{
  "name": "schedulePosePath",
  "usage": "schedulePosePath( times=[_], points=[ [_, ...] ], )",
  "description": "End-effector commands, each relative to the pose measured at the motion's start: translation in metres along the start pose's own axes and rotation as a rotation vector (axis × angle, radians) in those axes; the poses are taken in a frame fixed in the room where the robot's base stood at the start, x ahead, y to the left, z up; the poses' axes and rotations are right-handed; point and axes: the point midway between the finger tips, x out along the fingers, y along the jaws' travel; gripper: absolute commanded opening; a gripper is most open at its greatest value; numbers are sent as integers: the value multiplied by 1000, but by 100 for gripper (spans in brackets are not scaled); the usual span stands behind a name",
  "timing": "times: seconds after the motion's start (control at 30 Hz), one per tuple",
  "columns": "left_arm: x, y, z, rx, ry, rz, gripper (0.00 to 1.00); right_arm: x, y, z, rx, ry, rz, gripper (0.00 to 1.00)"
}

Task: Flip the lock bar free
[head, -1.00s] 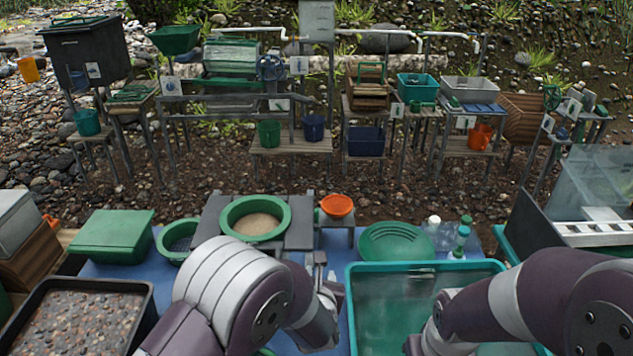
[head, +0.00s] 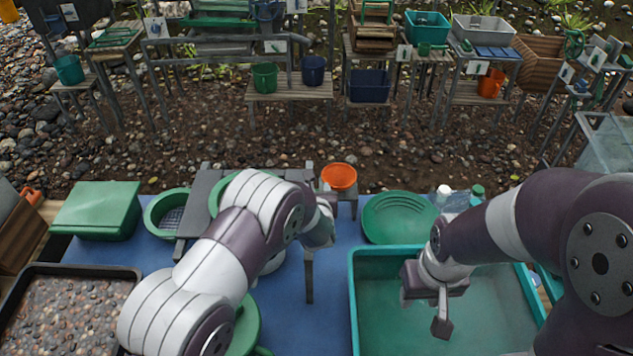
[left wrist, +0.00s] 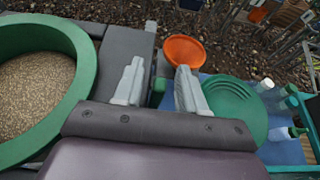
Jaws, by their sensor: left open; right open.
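I cannot pick out the lock bar for certain. A small green part (left wrist: 157,92) shows between the fingers of my left gripper (left wrist: 158,80) in the left wrist view. The left gripper is open beside the dark grey stand (left wrist: 125,50), with nothing clearly held. A green ring pan (left wrist: 85,85) full of tan grit sits on this stand. In the head view my left arm covers much of the stand (head: 205,185) and pan. My right gripper (head: 440,315) is open and empty over the teal tub (head: 352,290).
An orange bowl (head: 338,177) stands just right of the stand, with a green gold pan (head: 397,215) and bottles (head: 460,200) further right. A green lidded box (head: 97,208) and a black tray of gravel (head: 75,268) lie left. Bare blue table (head: 325,320) shows in front.

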Motion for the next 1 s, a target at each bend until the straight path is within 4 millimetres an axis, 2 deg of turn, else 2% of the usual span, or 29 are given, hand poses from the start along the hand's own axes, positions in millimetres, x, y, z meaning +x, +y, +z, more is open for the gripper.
schedulePosePath(
  times=[0.2, 0.47, 0.5, 0.57, 0.6, 0.63, 1.0],
  points=[
    [18, 0, 0, 0, 0, 0, 40, -5, 0, 0, 0, 0, 0, 43],
    [21, 0, 0, 0, -1, 0, 40, -5, 0, 0, 0, 0, 0, 43],
    [20, 0, 0, 0, 0, 0, 37, -5, 0, 0, 0, 0, 0, 43],
    [20, 0, 0, 0, 0, 0, 18, -5, 0, 0, 0, 0, 0, 43],
    [20, 0, 0, 0, 0, 0, 5, -5, 0, 0, 0, 0, 0, 43],
    [20, 0, 0, 0, 0, 0, 0, -5, 0, 0, 0, 0, 0, 43],
    [21, -1, -2, 30, 0, 12, 0, 1, 0, 0, 0, 0, 0, 43]
  ],
)
